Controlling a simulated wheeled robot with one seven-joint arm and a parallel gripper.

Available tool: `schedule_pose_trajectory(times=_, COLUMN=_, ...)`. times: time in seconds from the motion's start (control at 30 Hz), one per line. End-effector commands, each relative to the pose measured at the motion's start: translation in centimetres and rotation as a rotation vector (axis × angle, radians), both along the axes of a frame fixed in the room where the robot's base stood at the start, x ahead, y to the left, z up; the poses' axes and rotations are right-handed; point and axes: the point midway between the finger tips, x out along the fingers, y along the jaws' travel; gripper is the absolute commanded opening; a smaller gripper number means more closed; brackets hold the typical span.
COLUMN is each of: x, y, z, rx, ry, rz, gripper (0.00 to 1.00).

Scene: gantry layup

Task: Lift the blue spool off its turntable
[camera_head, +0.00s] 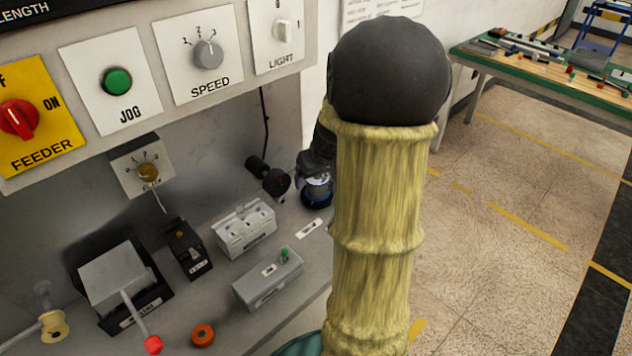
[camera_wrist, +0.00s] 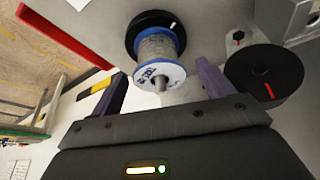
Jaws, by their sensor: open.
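The blue spool (camera_wrist: 158,52) has blue flanges with a pale wound middle and a grey spindle tip in the wrist view. It sits on its black turntable (camera_wrist: 134,36). My gripper (camera_wrist: 162,70) is open, its two dark fingers spread to either side of the spool's near end, with nothing held. Whether the fingers reach past the near flange is hard to tell. In the head view the spool (camera_head: 318,184) is small, at the right end of the grey console, partly hidden by my gripper and yellow-sleeved arm.
A black cylindrical part with a red mark (camera_wrist: 266,76) stands right of the spool in the wrist view. On the console are a black knobbed part (camera_head: 268,178), a white switch box (camera_head: 245,228), a grey box with a green button (camera_head: 268,278) and a red-knobbed lever (camera_head: 153,344).

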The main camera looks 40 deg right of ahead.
Motion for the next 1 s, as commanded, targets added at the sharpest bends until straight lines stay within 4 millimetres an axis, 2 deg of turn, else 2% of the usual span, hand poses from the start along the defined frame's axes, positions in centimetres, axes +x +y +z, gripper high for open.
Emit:
schedule_pose_trajectory(times=0.03, x=0.3, y=0.0, z=-0.9, rx=0.002, ry=0.003, rz=0.001, gripper=0.80)
schedule_pose_trajectory(times=0.2, x=1.0, y=-0.2, z=-2.5, rx=0.001, ry=0.002, rz=0.000, gripper=0.80)
schedule_pose_trajectory(times=0.57, x=1.2, y=-0.2, z=-2.9, rx=-0.001, ry=-0.001, rz=0.001, gripper=0.80)
schedule_pose_trajectory(times=0.83, x=1.2, y=-0.2, z=-2.9, rx=-0.001, ry=-0.001, rz=0.001, gripper=0.28)
schedule_pose_trajectory(times=0.87, x=1.2, y=-0.2, z=-2.9, rx=-0.001, ry=-0.001, rz=0.001, gripper=0.50)
schedule_pose_trajectory(times=1.0, x=1.2, y=-0.2, z=-2.9, rx=-0.001, ry=-0.001, rz=0.001, gripper=0.25)
